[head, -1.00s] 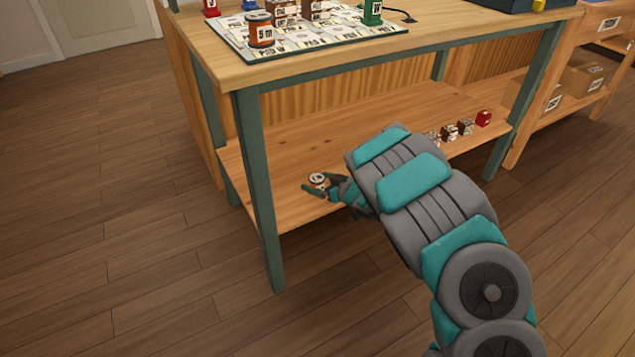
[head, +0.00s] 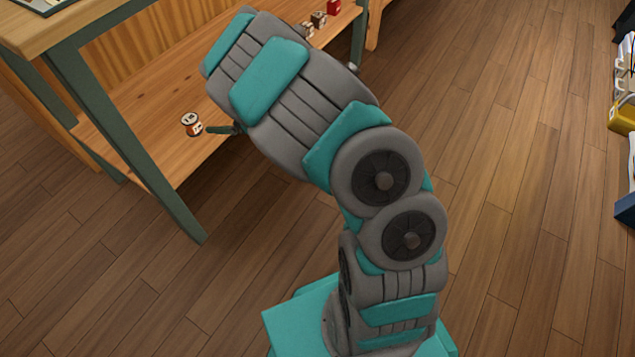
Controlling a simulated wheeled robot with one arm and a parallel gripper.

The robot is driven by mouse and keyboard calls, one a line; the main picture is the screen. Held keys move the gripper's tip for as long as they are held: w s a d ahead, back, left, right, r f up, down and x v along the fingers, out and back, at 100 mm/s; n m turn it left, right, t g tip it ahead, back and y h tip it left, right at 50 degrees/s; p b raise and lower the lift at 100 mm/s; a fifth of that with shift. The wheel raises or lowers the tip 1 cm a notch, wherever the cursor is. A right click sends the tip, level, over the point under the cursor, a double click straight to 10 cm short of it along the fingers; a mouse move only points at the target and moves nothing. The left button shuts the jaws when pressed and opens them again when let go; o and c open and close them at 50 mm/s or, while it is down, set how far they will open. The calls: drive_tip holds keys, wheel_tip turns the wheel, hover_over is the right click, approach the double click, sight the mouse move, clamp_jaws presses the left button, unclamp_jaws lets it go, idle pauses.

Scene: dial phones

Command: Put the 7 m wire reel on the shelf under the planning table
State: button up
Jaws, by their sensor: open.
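The wire reel (head: 191,125), orange-brown with a white label too small to read surely, stands on the wooden shelf (head: 160,105) under the planning table (head: 75,22), near the shelf's front edge. My gripper (head: 212,129) is just right of the reel. One dark teal finger shows, pointing toward the reel, with a small gap between them. The rest of my gripper is hidden behind my arm. The gripper is open and holds nothing that I can see.
A green table leg (head: 135,140) stands left of the reel. Small brown-and-white blocks (head: 318,19) and a red block (head: 333,8) sit farther right on the shelf. Clear wooden floor (head: 500,170) lies to the right. A rack with a yellow bin (head: 622,118) is at the right edge.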

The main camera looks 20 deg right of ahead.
drive_tip(key=w+d+r+m+t+h, duration=0.1)
drive_tip(key=d+r+m+h, duration=0.1)
drive_tip(key=d+r+h, duration=0.35)
drive_tip(key=w+d+r+m+t+h, duration=0.1)
drive_tip(key=d+r+h, duration=0.15)
drive_tip(key=d, duration=0.55)
drive_tip(key=s+d+r+m+g+h, duration=0.4)
drive_tip(key=s+d+r+m+h, duration=0.15)
drive_tip(key=s+d, duration=0.5)
drive_tip(key=s+a+g+y, duration=0.1)
drive_tip(key=s+a+g, duration=0.2)
drive_tip(key=s, duration=0.9)
drive_tip(key=s+a+r+g+y, duration=0.1)
drive_tip(key=s+a, duration=0.4)
drive_tip(key=s, duration=0.7)
drive_tip(key=s+a+g+y, duration=0.2)
drive_tip(key=s+a+g, duration=0.2)
drive_tip(key=s, duration=0.8)
drive_tip(key=shift+s+r+g, duration=0.2)
drive_tip(key=shift+r+g, duration=0.15)
drive_tip(key=shift+g, duration=0.45)
